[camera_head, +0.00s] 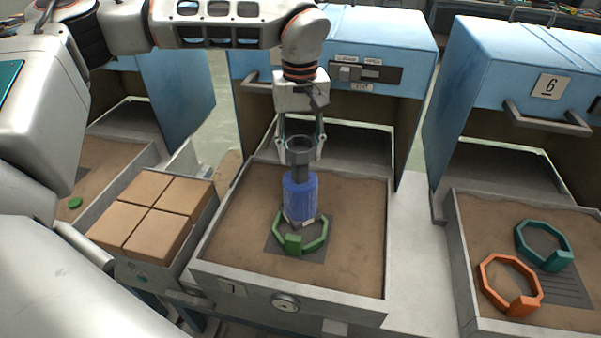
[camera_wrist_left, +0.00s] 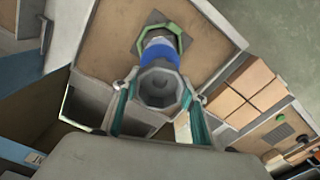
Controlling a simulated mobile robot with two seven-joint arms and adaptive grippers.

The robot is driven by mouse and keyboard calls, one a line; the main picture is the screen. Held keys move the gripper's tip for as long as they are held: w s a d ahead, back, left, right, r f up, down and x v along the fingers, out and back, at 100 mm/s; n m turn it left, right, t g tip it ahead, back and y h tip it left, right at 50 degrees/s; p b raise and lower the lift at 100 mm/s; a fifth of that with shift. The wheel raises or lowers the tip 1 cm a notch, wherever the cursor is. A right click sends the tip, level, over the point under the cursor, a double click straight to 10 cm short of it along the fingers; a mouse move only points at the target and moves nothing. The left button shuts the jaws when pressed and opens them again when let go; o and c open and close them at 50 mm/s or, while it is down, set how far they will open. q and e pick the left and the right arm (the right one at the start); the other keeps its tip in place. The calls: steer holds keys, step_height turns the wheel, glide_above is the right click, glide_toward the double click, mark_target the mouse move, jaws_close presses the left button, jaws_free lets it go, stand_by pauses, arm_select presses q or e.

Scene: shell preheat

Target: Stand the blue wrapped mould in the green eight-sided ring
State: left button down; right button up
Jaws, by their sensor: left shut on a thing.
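The blue wrapped mould (camera_head: 300,195) is upright, with a grey funnel-like top (camera_head: 299,154) and a pale base. My left gripper (camera_head: 301,150) is shut on its grey top from above. In the left wrist view the left gripper (camera_wrist_left: 159,92) has a finger on each side of the grey top, with the blue wrap (camera_wrist_left: 160,54) beyond. The green eight-sided ring (camera_head: 293,244) lies on a dark plate in the middle sand tray. The mould's lower end is at the ring, overlapping its far part; I cannot tell whether it touches the plate. My right gripper is not in view.
The middle sand tray (camera_head: 338,296) sits before a blue oven box (camera_head: 385,28). A teal ring (camera_head: 544,246) and an orange ring (camera_head: 510,284) lie in the right tray. Tan blocks (camera_head: 129,189) fill a bin at the left. Sand around the green ring is clear.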

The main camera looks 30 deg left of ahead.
mark_target(300, 172)
arm_select(q)
steer(key=shift+f, duration=3.15)
steer(key=shift+f, duration=0.3)
steer(key=c, duration=1.2)
jaws_free()
steer(key=shift+f, duration=0.1)
step_height(300, 172, up, 13)
steer(key=shift+f, duration=0.15)
steer(key=shift+s, duration=0.1)
